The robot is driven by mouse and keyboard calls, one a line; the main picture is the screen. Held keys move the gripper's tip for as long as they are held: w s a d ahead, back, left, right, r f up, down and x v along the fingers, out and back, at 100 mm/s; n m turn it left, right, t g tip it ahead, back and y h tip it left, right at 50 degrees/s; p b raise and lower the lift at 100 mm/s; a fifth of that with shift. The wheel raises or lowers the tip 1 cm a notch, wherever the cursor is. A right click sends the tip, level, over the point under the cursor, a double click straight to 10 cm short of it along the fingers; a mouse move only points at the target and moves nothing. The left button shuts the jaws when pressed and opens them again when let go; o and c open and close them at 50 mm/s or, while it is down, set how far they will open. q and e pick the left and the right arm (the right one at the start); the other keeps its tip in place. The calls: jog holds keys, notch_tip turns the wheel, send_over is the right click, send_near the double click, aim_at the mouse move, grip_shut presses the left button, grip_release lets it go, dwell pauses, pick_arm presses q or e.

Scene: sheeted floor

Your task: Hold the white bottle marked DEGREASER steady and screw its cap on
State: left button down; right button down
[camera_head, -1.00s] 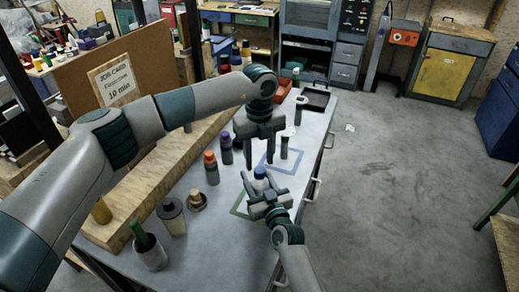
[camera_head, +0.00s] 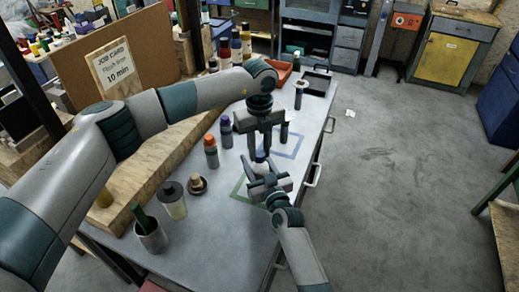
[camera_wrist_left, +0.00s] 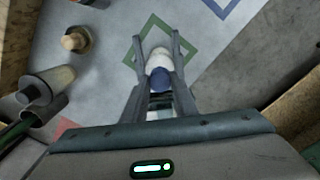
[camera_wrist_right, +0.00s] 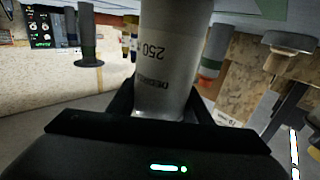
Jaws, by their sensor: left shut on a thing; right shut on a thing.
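The white bottle (camera_head: 261,157) stands upright over the workbench near the green square outline, mostly hidden by my grippers in the head view. In the right wrist view the bottle (camera_wrist_right: 175,45) shows a "250" marking and part of its DEGREASER lettering, upside down. My right gripper (camera_head: 262,177) is shut around its body. My left gripper (camera_head: 259,150) points down from above, shut on the blue cap (camera_wrist_left: 158,77) at the bottle's top. In the left wrist view the white bottle top (camera_wrist_left: 160,57) shows beyond the cap, between the fingers. The threads are hidden.
An orange-capped bottle (camera_head: 211,152) and a purple-capped bottle (camera_head: 226,131) stand left of the grippers. A cork-stoppered jar (camera_head: 197,184), a dark-lidded bottle (camera_head: 173,200) and a cup (camera_head: 152,236) stand nearer. The bench's right part (camera_head: 310,125) is mostly clear.

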pick_arm(q)
jog(key=m, duration=2)
jog(key=shift+m, duration=0.4)
jog(key=m, duration=0.6)
jog(key=shift+f+m, duration=0.1)
jog(key=shift+m, duration=0.3)
jog(key=c, duration=1.4)
grip_release()
jog(key=shift+c, duration=0.2)
jog(key=shift+r, duration=2.3)
